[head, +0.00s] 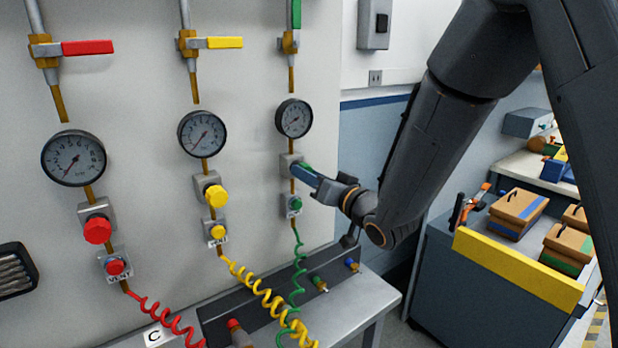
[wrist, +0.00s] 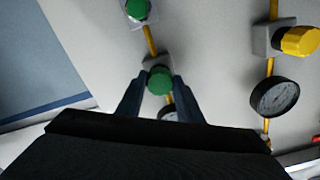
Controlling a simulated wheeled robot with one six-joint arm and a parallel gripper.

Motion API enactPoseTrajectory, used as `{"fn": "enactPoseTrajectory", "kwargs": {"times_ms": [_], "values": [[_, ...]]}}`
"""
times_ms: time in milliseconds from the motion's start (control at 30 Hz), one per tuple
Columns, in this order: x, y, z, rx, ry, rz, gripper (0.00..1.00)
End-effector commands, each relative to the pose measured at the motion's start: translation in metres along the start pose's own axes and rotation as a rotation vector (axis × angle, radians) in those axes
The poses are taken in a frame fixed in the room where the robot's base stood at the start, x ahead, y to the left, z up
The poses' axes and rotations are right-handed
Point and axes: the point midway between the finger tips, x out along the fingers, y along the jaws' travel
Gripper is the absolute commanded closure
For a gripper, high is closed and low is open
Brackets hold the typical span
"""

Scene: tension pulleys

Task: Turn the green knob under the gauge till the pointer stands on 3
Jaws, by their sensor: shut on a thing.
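The green knob (head: 307,167) sits on a grey block under the right-hand gauge (head: 294,118) on the pale panel. My gripper (head: 303,173) reaches it from the right and is shut on it. In the wrist view the green knob (wrist: 159,80) lies between my two fingers (wrist: 160,88), one on each side. The gauge's dial is small in the head view, and I cannot read which number its pointer stands on. In the wrist view most of this gauge (wrist: 169,113) is hidden behind my gripper.
A smaller green vent knob (head: 295,204) is below the held knob, with a coiled green hose (head: 298,275) under it. The yellow knob (head: 216,195) and yellow line's gauge (head: 202,133) are to the left, the red knob (head: 97,230) farther left. A bench (head: 375,300) stands below.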

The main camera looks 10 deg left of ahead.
Motion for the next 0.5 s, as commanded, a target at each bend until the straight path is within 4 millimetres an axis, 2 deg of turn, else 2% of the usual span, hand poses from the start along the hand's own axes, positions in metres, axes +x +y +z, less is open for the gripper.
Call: {"fn": "enactPoseTrajectory", "kwargs": {"times_ms": [500], "values": [[-0.0002, -0.0001, -0.0002, 0.411, 0.000, 0.001, 0.90]]}}
